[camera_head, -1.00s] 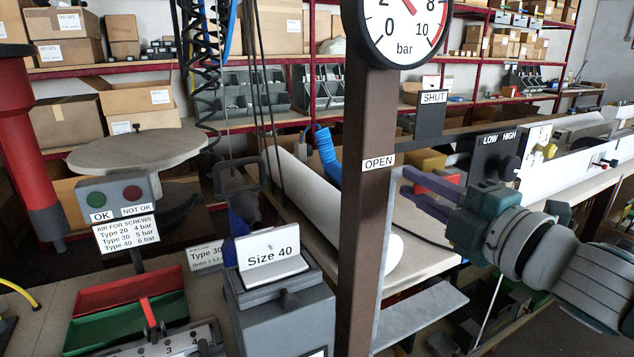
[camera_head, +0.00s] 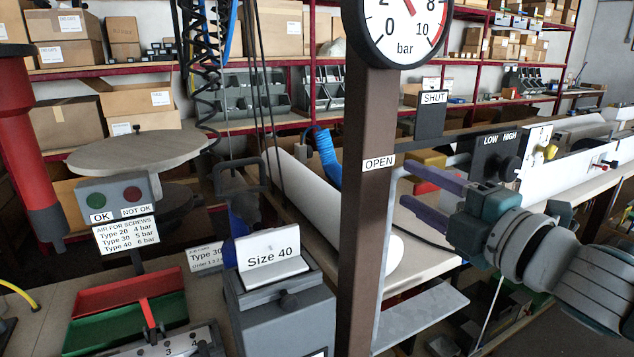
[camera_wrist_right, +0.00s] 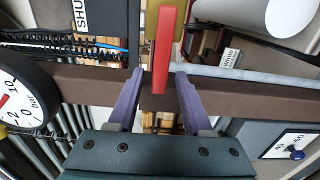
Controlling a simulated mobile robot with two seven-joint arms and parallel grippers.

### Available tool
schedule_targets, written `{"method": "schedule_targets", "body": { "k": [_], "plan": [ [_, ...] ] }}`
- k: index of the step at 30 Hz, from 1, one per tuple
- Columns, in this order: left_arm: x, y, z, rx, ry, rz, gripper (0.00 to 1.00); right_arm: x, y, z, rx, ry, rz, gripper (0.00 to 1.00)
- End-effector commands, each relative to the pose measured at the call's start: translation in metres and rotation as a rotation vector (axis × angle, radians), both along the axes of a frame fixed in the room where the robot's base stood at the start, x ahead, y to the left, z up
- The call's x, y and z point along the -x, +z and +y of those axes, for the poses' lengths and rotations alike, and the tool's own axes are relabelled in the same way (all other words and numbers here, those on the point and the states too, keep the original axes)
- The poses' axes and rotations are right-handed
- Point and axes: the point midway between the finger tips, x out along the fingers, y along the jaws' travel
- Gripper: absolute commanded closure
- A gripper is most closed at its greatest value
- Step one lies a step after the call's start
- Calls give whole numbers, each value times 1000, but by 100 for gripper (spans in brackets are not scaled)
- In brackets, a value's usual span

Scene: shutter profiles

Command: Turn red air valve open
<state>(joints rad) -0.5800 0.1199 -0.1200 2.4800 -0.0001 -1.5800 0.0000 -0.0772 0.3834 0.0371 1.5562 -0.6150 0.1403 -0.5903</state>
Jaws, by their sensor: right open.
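The red valve lever (camera_wrist_right: 164,48) shows in the right wrist view as a long, narrow bar beside the brown post (camera_wrist_right: 75,87). My right gripper (camera_wrist_right: 160,77) is open, with its two purple fingers on either side of the lever and a visible gap on each side. In the head view, the right gripper (camera_head: 405,185) is just right of the brown post (camera_head: 367,210), fingers pointing at it. The lever is hidden there. OPEN (camera_head: 379,163) and SHUT (camera_head: 434,98) labels are near the post. My left gripper is not in view.
A round bar gauge (camera_head: 398,28) tops the post. A grey box with a Size 40 card (camera_head: 270,257) stands left of the post. A LOW/HIGH panel (camera_head: 495,155) is behind my right gripper. Shelves with boxes line the back.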

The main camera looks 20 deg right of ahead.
Motion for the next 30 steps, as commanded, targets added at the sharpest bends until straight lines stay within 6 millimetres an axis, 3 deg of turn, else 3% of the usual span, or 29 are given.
{"method": "schedule_targets", "body": {
  "k": [8, 21, 30],
  "plan": [
    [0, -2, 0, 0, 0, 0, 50, 12, -1, -1, -1, 0, 1, 50],
    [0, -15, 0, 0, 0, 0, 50, 85, -3, -7, -1, -1, 3, 50],
    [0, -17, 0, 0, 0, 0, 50, 99, 0, -8, -1, 0, 0, 50]
  ]
}}
